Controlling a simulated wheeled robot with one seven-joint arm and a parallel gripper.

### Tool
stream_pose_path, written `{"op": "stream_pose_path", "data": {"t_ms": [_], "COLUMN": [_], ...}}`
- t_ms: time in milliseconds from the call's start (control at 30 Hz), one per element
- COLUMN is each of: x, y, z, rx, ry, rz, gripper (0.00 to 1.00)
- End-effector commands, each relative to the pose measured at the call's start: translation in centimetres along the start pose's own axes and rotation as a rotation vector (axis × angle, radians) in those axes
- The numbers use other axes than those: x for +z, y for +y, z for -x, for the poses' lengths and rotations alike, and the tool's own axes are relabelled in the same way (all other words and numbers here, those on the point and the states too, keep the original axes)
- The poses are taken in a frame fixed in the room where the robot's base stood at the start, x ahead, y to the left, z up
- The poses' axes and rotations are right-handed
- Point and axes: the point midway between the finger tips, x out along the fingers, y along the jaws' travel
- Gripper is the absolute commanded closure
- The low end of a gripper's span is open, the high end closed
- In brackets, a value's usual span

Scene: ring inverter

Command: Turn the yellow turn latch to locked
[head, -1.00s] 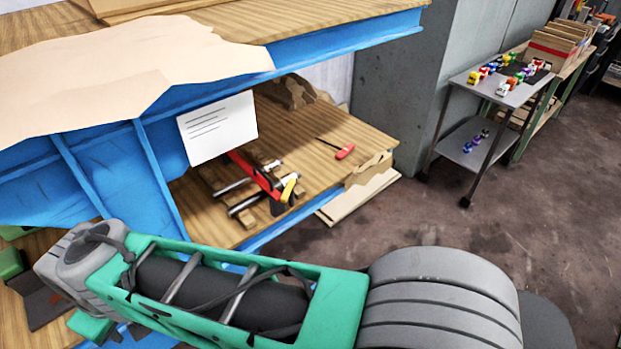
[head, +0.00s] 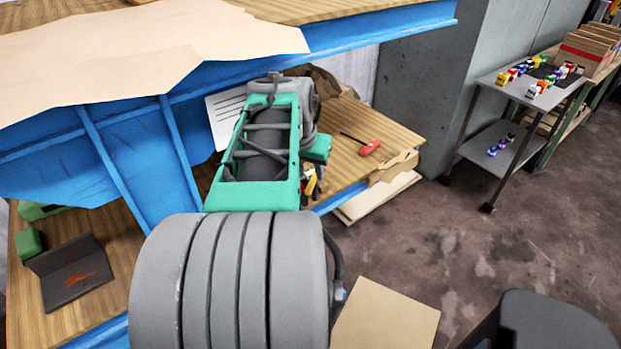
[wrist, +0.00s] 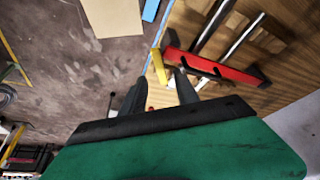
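The yellow turn latch (wrist: 159,66) sits at the end of a red bar (wrist: 215,67) on the device with metal rods. In the wrist view it is a narrow yellow bar, just beyond and between my fingertips. In the head view the latch (head: 310,185) shows beside my arm, which hides most of the device. My gripper (wrist: 161,77) is open, with a gap between its two dark fingers. I cannot tell whether either finger touches the latch. The fingers are not clear in the head view.
The device is on a wooden shelf (head: 350,168) under a blue-framed bench (head: 135,150). A red-handled tool (head: 369,147) lies to its right. A white sheet (head: 222,115) hangs behind my arm. A cart (head: 513,92) with small toys stands at the right; the floor between is mostly clear.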

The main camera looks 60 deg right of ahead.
Motion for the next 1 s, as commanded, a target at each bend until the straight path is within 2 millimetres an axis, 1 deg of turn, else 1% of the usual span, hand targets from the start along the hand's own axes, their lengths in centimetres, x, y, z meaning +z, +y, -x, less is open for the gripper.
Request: {"op": "stream_pose_path", "data": {"t_ms": [33,100,200,333,533,900,1000], "x": [0.1,0.1,0.0,0.0,0.0,0.0,0.0], "y": [0.0,0.0,-0.1,-0.1,-0.1,-0.1,-0.1], "z": [-1.1,-2.4,-3.7,-4.5,-4.5,-4.5,-4.4], "rx": [0.001,0.001,0.000,-0.002,-0.002,-0.002,-0.003], "ry": [-0.004,-0.004,-0.002,0.000,0.001,0.001,0.001], "rz": [0.001,0.002,0.003,0.003,0.004,0.005,0.005], "gripper": [0.64,0.64,0.64,0.64,0.64,0.94,1.00]}}
